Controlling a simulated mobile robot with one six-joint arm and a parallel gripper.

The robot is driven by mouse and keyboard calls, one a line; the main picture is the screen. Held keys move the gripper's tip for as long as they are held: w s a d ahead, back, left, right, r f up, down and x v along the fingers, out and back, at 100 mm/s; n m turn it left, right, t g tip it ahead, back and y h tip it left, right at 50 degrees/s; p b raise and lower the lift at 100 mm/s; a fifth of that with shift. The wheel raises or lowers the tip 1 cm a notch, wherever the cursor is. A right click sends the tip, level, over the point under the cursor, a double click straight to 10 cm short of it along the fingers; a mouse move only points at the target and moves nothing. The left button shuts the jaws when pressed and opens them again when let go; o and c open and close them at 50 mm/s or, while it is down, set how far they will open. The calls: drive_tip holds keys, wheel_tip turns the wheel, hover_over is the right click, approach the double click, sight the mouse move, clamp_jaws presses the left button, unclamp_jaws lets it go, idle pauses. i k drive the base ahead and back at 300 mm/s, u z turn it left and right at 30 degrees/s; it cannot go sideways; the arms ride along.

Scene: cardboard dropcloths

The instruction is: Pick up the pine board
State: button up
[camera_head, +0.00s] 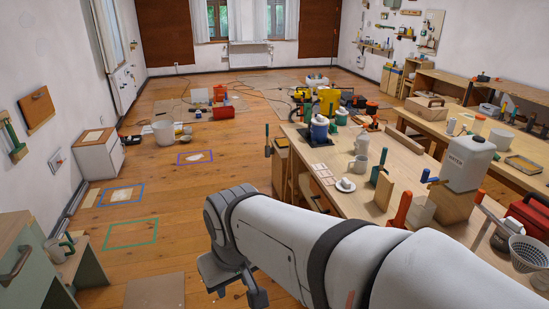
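A small light wooden board (383,193) stands upright on the workbench (345,205), beside a green-handled tool. A longer pale board (419,139) lies near the back right of the same bench. I cannot tell for sure which of these is the pine board. My arm reaches in from the lower right, and my gripper (236,284) hangs at its end over the floor, left of the bench and apart from both boards. Its fingers are small and partly cut by the frame edge, so their opening is unclear. I see nothing held in it.
Floor left of the bench is mostly open, with taped rectangles (130,234) and a cardboard sheet (155,291).

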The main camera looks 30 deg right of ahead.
sight(385, 185)
drive_tip(key=z, duration=0.05)
drive_tip(key=i, duration=1.65)
drive_tip(key=z, duration=2.9)
drive_tip(key=i, duration=0.95)
